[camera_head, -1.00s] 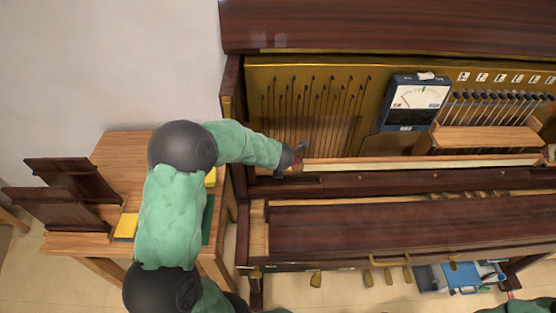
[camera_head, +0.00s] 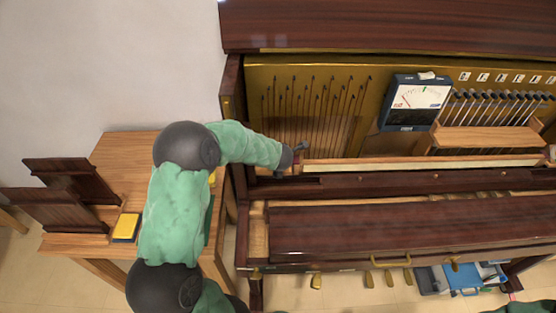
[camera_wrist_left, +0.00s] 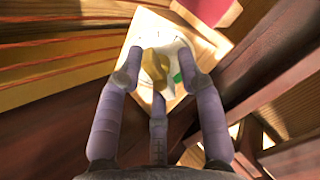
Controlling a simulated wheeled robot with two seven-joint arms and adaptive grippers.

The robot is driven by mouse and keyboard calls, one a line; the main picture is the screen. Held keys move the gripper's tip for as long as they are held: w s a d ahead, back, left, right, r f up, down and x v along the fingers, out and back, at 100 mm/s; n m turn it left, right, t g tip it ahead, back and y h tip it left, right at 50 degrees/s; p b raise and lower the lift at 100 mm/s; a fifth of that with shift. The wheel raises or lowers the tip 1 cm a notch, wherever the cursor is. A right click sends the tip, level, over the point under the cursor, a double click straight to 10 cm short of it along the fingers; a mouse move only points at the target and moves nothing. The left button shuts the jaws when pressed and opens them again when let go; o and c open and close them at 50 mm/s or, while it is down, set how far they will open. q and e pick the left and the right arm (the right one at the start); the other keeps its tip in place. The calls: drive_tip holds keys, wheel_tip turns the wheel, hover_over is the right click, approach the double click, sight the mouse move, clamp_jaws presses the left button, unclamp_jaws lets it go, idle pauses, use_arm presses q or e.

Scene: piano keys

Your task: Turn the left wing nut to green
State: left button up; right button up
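A brass-coloured wing nut (camera_wrist_left: 155,65) sits in the middle of the left wrist view, on a pale square plate (camera_wrist_left: 140,38) with a green mark (camera_wrist_left: 177,78) to its right. My left gripper (camera_wrist_left: 158,66) has its purple fingers spread around the wing nut, with small gaps seemingly left at the sides. In the head view my left gripper (camera_head: 298,152) is at the left end of the piano's wooden rail, hiding the wing nut there. A meter (camera_head: 415,101) with a white dial stands in the piano; its needle is too small to read surely. My right gripper is out of view.
The open piano (camera_head: 400,220) fills the right side, with strings and a row of hammers (camera_head: 495,107) behind the rail (camera_head: 430,161). A wooden side table (camera_head: 120,160) with dark boards and a yellow block (camera_head: 126,227) stands at the left.

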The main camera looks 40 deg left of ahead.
use_arm(q)
drive_tip(key=shift+s+d+r, duration=0.25)
drive_tip(key=shift+s+r, duration=0.05)
drive_tip(key=shift+r, duration=0.15)
idle(0.3)
clamp_jaws()
